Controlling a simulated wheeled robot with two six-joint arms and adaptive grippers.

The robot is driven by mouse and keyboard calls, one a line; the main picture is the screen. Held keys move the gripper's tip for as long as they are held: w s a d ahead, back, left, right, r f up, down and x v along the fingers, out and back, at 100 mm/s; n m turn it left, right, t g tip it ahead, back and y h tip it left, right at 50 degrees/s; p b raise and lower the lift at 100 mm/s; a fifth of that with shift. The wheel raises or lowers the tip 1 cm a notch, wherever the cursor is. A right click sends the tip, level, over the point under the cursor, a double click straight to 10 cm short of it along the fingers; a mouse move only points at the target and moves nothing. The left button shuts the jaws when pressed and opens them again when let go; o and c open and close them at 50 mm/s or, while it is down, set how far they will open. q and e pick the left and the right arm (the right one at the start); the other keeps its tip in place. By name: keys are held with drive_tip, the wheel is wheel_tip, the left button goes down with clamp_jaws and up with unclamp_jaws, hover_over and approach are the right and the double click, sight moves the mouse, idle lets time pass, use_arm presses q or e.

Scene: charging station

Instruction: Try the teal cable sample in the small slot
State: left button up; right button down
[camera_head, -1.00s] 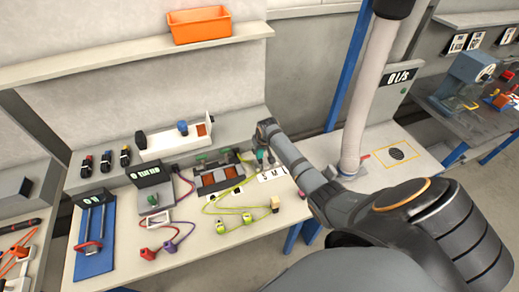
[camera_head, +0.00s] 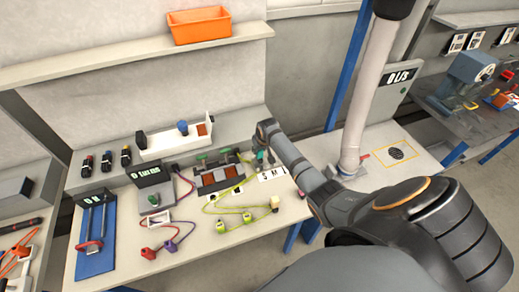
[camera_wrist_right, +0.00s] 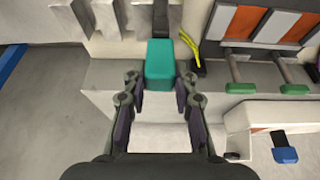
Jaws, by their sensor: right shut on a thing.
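My right gripper (camera_wrist_right: 160,85) is shut on the teal cable sample (camera_wrist_right: 160,62). The teal block sits between the fingertips in the right wrist view, and a dark strip runs up from it. In the head view my right gripper (camera_head: 261,153) is over the back right of the workbench, close to the label strip (camera_head: 272,174) with S and M readable. A pale slotted block (camera_wrist_right: 95,22) lies to the left of the sample in the wrist view. Which slot is the small one cannot be told there. My left gripper is out of view.
A terminal unit with green handles (camera_head: 218,178) stands left of my gripper. A yellow-green cable (camera_head: 232,210) lies in front. A white holder with a blue knob (camera_head: 172,138) is behind on the left. A pale hose (camera_head: 358,95) rises to the right.

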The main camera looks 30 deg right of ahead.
idle(0.7)
drive_tip(key=shift+p, duration=0.4)
drive_tip(key=shift+f+b, duration=0.5)
drive_tip(key=shift+f, duration=0.15)
drive_tip(key=c, duration=1)
unclamp_jaws()
drive_tip(key=shift+r, duration=0.1)
drive_tip(key=v, duration=1.2)
drive_tip(key=shift+s, duration=0.1)
